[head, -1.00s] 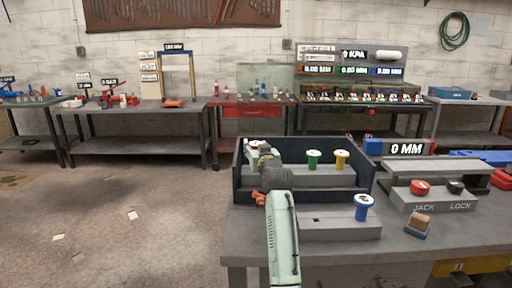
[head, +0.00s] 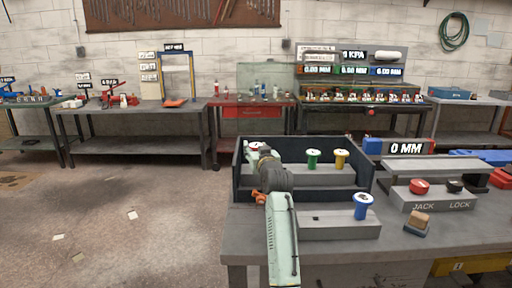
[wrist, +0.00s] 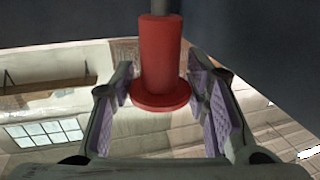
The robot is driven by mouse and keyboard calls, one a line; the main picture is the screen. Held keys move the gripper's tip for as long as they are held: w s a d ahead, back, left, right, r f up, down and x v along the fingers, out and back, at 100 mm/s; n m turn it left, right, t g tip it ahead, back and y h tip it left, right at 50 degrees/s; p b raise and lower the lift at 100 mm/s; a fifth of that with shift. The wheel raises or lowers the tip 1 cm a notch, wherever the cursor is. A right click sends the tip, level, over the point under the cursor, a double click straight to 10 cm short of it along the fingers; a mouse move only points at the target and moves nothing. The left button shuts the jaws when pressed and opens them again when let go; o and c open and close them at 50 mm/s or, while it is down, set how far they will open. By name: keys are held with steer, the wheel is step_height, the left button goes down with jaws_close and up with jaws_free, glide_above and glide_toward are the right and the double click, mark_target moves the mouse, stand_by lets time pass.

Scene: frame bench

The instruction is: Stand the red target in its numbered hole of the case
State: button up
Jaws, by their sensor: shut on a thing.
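The red target (wrist: 160,55) is a red cylinder with a wide flange. In the wrist view it sits between the two purple finger pads, and my gripper (wrist: 162,97) is shut on it. A grey rod joins its far end. In the head view the red target (head: 254,145) shows only as a pale top with a little red, mostly hidden by my gripper (head: 258,153). Both are at the left end inside the dark case (head: 363,185). Its hole is hidden, so I cannot tell whether the target is seated.
A green target (head: 313,159) and a yellow target (head: 341,159) stand in the case to the right. A blue target (head: 362,206) stands on the grey block (head: 335,230) in front. The jack and lock box (head: 432,200) is further right. Dark case walls are close to the gripper.

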steer(key=shift+w+r, duration=0.1)
steer(key=shift+r, duration=0.3)
stand_by(0.8)
steer(key=shift+f, duration=0.45)
stand_by(0.5)
steer(key=shift+f+b, duration=0.25)
steer(key=shift+b, duration=0.05)
steer(key=o, duration=0.8)
steer(key=shift+c, duration=0.2)
steer(key=o, duration=0.5)
steer(key=shift+f, duration=0.2)
steer(key=shift+a, duration=0.1)
steer(key=shift+s, duration=0.25)
steer(key=r+v, duration=0.1)
steer(key=v, duration=0.7)
steer(key=shift+r, duration=0.15)
